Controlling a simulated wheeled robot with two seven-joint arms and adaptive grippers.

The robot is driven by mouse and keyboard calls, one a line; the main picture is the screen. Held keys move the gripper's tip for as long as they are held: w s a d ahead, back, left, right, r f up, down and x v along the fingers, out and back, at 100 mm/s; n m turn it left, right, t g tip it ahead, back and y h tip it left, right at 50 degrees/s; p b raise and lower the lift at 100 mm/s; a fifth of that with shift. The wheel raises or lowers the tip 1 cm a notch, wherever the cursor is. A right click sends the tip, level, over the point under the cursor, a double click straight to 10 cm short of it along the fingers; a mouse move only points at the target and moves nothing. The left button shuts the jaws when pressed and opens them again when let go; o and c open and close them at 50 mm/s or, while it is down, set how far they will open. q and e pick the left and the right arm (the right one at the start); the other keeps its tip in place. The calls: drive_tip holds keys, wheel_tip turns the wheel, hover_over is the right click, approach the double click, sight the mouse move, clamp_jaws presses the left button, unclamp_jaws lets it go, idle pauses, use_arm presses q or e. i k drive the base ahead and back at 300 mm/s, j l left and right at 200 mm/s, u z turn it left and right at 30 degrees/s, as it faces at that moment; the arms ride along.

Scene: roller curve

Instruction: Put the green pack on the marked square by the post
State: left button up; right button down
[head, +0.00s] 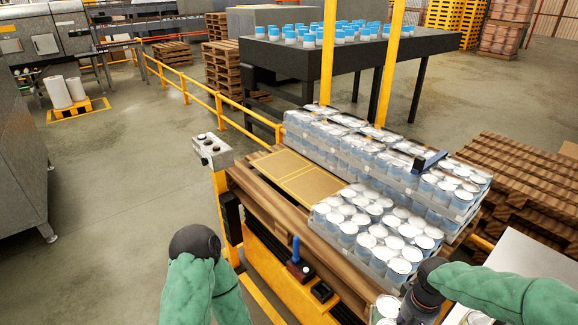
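No pack that is clearly green shows in the head view; the packs in sight hold white and pale blue cans. Yellow-lined squares (312,185) are marked on brown board on the pallet stack, left of the packs (372,235). A short yellow post (221,190) with a grey button box (212,151) stands by its left corner. My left arm bends at the bottom left, and its gripper is out of view. My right arm's dark end (426,288) is by cans (388,306) at the bottom edge; its fingers cannot be made out.
Two tall yellow uprights (328,50) rise behind the pallet stack. A blue-handled device (296,252) sits at the stack's front. A yellow rail (205,100) runs behind left. Brown pallets (515,180) stand right. Floor at left is open.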

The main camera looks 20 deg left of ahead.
sight(278, 165)
drive_tip(key=i+j+u, duration=0.2)
drive_tip(key=u, duration=0.3)
drive_tip(key=i+j+u, duration=0.25)
drive_tip(key=u, duration=0.25)
drive_tip(key=i+j+u, duration=0.1)
drive_tip(key=i+u, duration=0.25)
drive_tip(key=i, duration=0.45)
